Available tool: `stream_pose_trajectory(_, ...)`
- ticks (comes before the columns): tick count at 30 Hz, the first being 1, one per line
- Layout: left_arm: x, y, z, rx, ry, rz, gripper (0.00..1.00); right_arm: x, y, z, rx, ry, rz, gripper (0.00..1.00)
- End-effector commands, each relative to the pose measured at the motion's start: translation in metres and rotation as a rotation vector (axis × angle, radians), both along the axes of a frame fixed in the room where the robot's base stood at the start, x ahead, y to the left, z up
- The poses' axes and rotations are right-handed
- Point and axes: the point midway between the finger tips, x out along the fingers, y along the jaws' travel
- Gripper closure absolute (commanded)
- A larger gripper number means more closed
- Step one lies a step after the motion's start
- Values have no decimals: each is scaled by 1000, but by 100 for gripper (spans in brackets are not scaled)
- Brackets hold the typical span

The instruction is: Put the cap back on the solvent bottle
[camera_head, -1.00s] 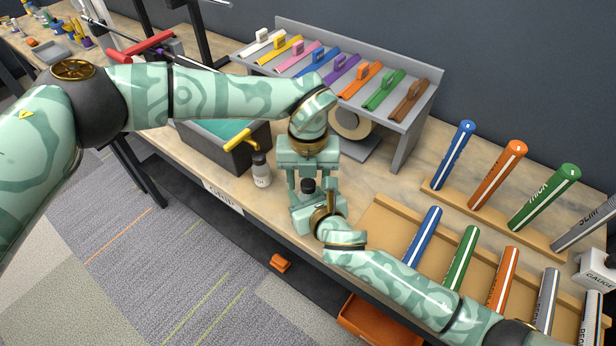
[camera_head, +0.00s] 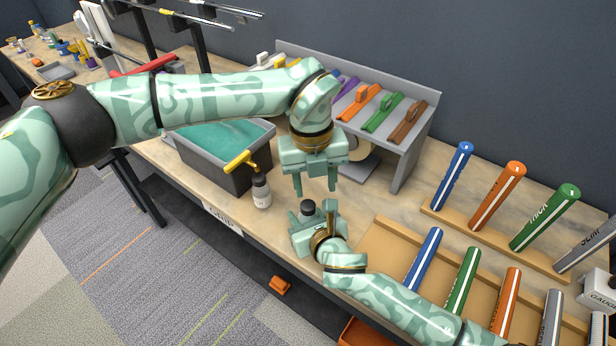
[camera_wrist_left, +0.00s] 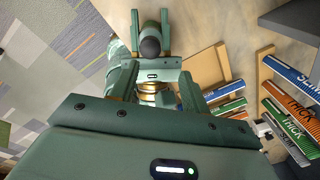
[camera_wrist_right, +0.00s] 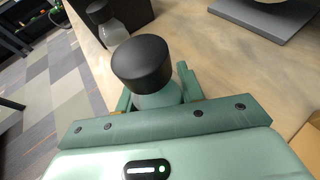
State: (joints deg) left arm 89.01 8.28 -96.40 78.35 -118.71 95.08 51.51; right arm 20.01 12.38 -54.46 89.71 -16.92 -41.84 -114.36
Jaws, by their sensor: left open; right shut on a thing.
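A bottle with a black cap (camera_head: 307,207) on its top stands between the fingers of my right gripper (camera_head: 317,222), which is shut on it. The right wrist view shows the black cap (camera_wrist_right: 141,65) large, above a pale bottle body (camera_wrist_right: 158,97). The cap sits on the bottle's mouth; I cannot tell how tight it is. The rest of the bottle is hidden by the gripper. My left gripper (camera_head: 315,191) is open and empty, just above the cap. In the left wrist view the cap (camera_wrist_left: 150,47) shows beyond its fingers.
A second labelled bottle (camera_head: 261,192) with a dark top stands by the dark tub (camera_head: 235,178), where a yellow handle sticks out. A grey rack (camera_head: 403,165) holds coloured grips behind. A wooden tray (camera_head: 378,238) with grips lies right. The bench's front edge is close.

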Motion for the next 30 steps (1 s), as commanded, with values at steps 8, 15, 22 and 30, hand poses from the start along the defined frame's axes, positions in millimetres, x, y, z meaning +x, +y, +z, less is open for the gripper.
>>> stream_pose_trajectory(8, 4, 13, 19, 66, -3, 374, 54, 0, 0, -1, 0, 1, 0, 100)
stream_pose_trajectory(15, 4, 13, 19, 66, -2, 377, 54, 0, 0, -1, 0, 1, 0, 100)
stream_pose_trajectory(22, 3, 13, 2, 65, 1, 375, 54, 0, 0, -1, 0, 1, 0, 100)
stream_pose_trajectory(30, 3, 13, -40, 65, 1, 375, 54, 0, 0, -1, 0, 1, 0, 100)
